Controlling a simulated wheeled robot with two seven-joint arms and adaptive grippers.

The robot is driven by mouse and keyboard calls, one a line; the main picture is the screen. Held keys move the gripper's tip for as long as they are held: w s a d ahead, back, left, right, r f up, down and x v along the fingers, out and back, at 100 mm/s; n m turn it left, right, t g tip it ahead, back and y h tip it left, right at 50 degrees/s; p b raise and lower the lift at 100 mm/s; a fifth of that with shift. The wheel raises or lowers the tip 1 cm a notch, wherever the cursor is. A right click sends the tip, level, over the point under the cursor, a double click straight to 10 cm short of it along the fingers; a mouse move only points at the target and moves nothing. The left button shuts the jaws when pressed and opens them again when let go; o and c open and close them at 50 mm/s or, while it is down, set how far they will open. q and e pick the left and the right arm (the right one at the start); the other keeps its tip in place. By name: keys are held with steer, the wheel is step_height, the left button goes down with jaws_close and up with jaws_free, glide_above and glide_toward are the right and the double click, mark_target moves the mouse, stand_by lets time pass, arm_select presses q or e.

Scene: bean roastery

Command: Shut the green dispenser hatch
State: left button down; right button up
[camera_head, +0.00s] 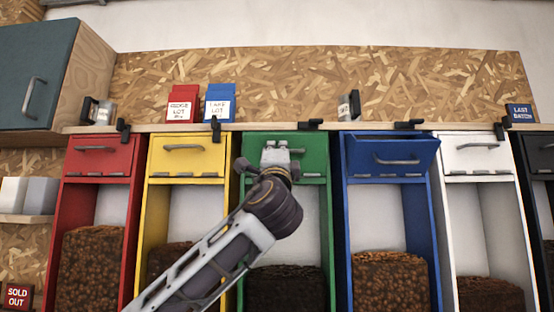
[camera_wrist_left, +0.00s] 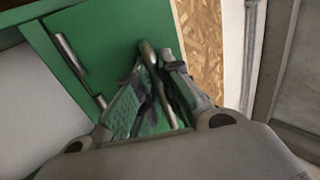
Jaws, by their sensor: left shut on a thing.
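The green dispenser (camera_head: 311,215) stands in the middle of the row in the head view. Its green hatch (camera_head: 314,155) looks upright or nearly so; my gripper covers part of it, and I cannot tell if it is fully flush. My left gripper (camera_head: 277,150) is in front of the hatch. In the left wrist view, its fingers (camera_wrist_left: 158,92) are shut around the metal handle (camera_wrist_left: 149,62) of the green panel (camera_wrist_left: 105,35). A black latch (camera_head: 311,124) above the hatch lies sideways. My right gripper is not in view.
Red (camera_head: 103,156), yellow (camera_head: 187,156) and white (camera_head: 470,155) hatches look shut, with black latches pointing down near them. The blue hatch (camera_head: 390,157) tilts outward at its top. Labelled boxes (camera_head: 220,104) and small jars stand on the ledge above.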

mark_target(277, 146)
arm_select(q)
steer(key=shift+x, duration=1.15)
steer(key=shift+w+r, duration=0.3)
steer(key=shift+w, duration=0.15)
steer(key=c, duration=1.8)
jaws_free()
steer(key=shift+c, duration=0.2)
steer(key=v, duration=1.2)
